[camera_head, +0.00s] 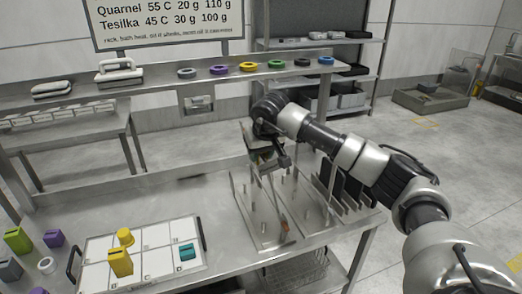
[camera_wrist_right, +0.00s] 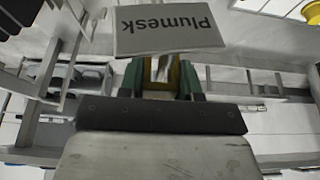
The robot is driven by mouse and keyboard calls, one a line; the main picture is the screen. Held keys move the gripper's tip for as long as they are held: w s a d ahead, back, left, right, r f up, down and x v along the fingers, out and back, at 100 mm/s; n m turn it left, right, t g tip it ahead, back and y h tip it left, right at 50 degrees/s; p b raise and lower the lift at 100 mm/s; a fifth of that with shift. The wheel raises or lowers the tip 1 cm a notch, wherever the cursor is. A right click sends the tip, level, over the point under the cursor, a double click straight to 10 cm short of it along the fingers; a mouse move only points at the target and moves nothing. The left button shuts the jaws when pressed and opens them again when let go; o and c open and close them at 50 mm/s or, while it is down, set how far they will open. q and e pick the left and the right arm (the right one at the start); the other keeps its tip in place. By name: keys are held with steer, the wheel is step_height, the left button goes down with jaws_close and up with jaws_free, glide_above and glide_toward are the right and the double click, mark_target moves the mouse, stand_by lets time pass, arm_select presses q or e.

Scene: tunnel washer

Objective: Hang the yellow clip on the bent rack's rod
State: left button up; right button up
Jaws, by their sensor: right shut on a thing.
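My right gripper (camera_head: 266,160) is over the metal racks on the table, and its fingers are hard to make out there. In the right wrist view, my right gripper (camera_wrist_right: 168,80) has green fingers shut on a narrow yellow piece, apparently the yellow clip (camera_wrist_right: 175,76). A grey plate reading "Plumesk" (camera_wrist_right: 168,28) shows upside down just beyond the fingertips; I cannot tell what it is fixed to. The racks (camera_head: 268,236) have thin upright posts and stand on flat metal bases. I cannot tell which one is bent, nor whether the clip touches a rod. My left gripper is not in view.
A white gridded tray (camera_head: 152,240) at the front left carries a yellow block (camera_head: 120,262), a yellow cylinder (camera_head: 124,237) and a teal block (camera_head: 186,252). More blocks stand left of it. Several coloured rings line the back shelf (camera_head: 160,80). Dark upright plates (camera_head: 338,185) stand right of the racks.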

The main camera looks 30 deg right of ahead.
steer(key=shift+f, duration=0.5)
stand_by(0.4)
steer(key=o, duration=1)
steer(key=b+v, duration=0.2)
steer(key=v, duration=0.9)
steer(key=shift+s, duration=0.1)
